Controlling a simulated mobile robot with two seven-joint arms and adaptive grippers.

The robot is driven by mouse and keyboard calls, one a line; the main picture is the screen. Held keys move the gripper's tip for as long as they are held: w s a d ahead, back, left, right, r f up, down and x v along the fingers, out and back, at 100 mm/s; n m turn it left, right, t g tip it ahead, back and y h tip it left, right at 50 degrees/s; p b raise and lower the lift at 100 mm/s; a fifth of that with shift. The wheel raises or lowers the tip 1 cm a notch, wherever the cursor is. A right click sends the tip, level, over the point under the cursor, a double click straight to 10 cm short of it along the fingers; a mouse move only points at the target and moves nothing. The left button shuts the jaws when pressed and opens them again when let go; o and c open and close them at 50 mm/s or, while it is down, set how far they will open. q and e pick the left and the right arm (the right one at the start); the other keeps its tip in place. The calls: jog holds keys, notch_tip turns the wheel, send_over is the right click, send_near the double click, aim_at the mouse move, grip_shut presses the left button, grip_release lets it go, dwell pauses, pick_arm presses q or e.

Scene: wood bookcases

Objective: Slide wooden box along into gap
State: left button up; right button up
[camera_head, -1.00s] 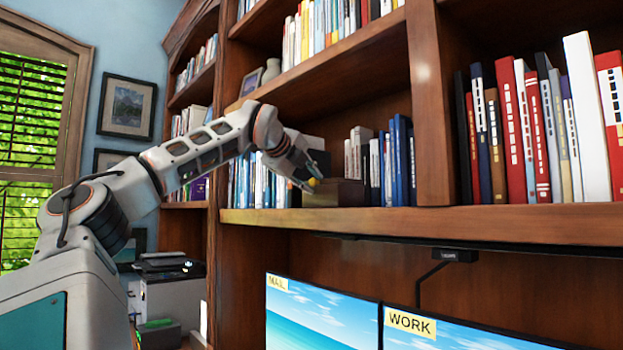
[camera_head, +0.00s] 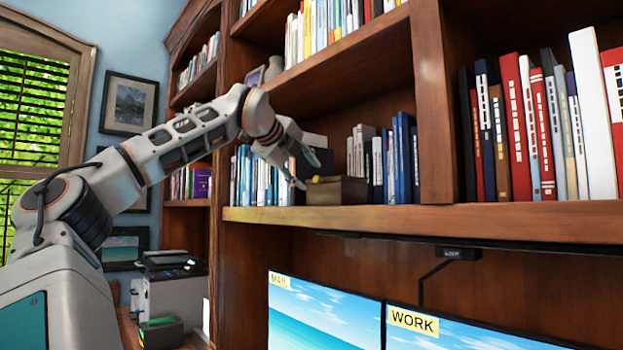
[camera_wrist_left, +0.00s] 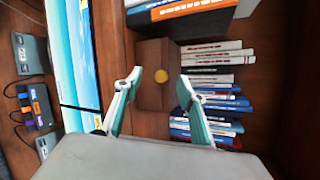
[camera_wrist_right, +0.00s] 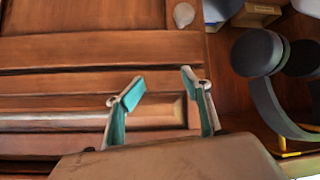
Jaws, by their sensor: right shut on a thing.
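The wooden box (camera_head: 345,191), dark brown with a yellow knob, stands on the middle shelf (camera_head: 440,220) beside a row of upright books (camera_head: 385,160). My left gripper (camera_head: 308,172) is at the box's left end. In the left wrist view its fingers (camera_wrist_left: 160,78) are apart. The box (camera_wrist_left: 151,55) shows beyond and between them, its knob near the fingertip line; whether they touch it is unclear. My right gripper (camera_wrist_right: 163,80) is out of the head view. In the right wrist view its fingers are apart, with only brown wood panelling visible between them.
Blue and white books (camera_head: 262,180) stand left of the box, partly behind my arm. A wooden upright (camera_head: 433,110) bounds the right. Two monitors (camera_head: 325,310) stand below the shelf. Black headphones (camera_wrist_right: 262,60) lie near my right gripper.

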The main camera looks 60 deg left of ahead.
pick_arm(q)
jog(key=v, duration=0.3)
jog(key=shift+s, duration=0.25)
pick_arm(e)
jog(key=shift+w+a+r, duration=0.35)
jog(key=shift+w+r, duration=0.35)
jog(key=shift+r, duration=0.1)
jog(key=shift+s+d+f, duration=0.1)
jog(key=shift+f, duration=0.05)
